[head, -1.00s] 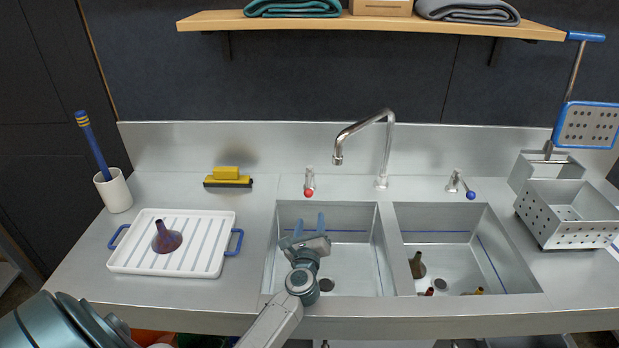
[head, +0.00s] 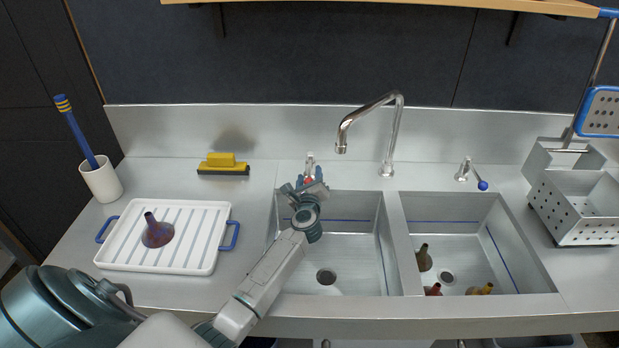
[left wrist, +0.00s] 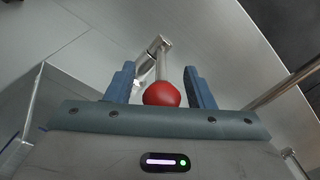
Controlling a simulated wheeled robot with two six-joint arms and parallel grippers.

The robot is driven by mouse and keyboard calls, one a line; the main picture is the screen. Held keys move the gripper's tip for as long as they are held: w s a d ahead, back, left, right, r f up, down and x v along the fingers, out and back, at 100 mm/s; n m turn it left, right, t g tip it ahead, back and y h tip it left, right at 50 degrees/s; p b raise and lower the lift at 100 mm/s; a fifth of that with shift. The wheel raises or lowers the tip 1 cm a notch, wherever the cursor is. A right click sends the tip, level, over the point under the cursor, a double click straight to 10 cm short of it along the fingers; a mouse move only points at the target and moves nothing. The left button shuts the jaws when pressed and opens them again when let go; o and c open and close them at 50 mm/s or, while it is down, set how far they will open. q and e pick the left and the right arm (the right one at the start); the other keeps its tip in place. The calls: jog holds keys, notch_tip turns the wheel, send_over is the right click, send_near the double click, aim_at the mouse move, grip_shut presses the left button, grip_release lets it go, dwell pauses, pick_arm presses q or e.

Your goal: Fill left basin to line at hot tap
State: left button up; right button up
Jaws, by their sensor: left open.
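The left basin (head: 350,255) is a steel sink with a blue line (head: 347,220) on its back wall and a dark round drain (head: 326,276) in its floor. I see no water in it. The chrome spout (head: 397,118) curves left, its mouth above this basin, with no stream showing. The hot tap (head: 310,158) has a red knob, partly hidden by my gripper in the head view. My left gripper (head: 309,178) is at this tap, open. In the left wrist view the red knob (left wrist: 161,94) sits between its two blue fingers, with gaps visible beside it.
A white ribbed tray (head: 185,258) with a purple funnel (head: 157,231) lies left, a yellow squeegee (head: 222,162) behind. A perforated metal basket (head: 575,205) stands at right.

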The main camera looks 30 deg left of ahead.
pick_arm(q)
jog(key=shift+w+a, duration=0.15)
jog(key=shift+w, duration=0.15)
jog(key=shift+r, duration=0.1)
jog(key=shift+a, duration=0.1)
jog(key=shift+w, duration=0.1)
jog(key=c, duration=0.4)
grip_shut()
pick_arm(e)
jog(key=shift+w+a+f, duration=0.1)
jog(key=shift+a+f, duration=0.05)
jog(key=shift+a, duration=0.2)
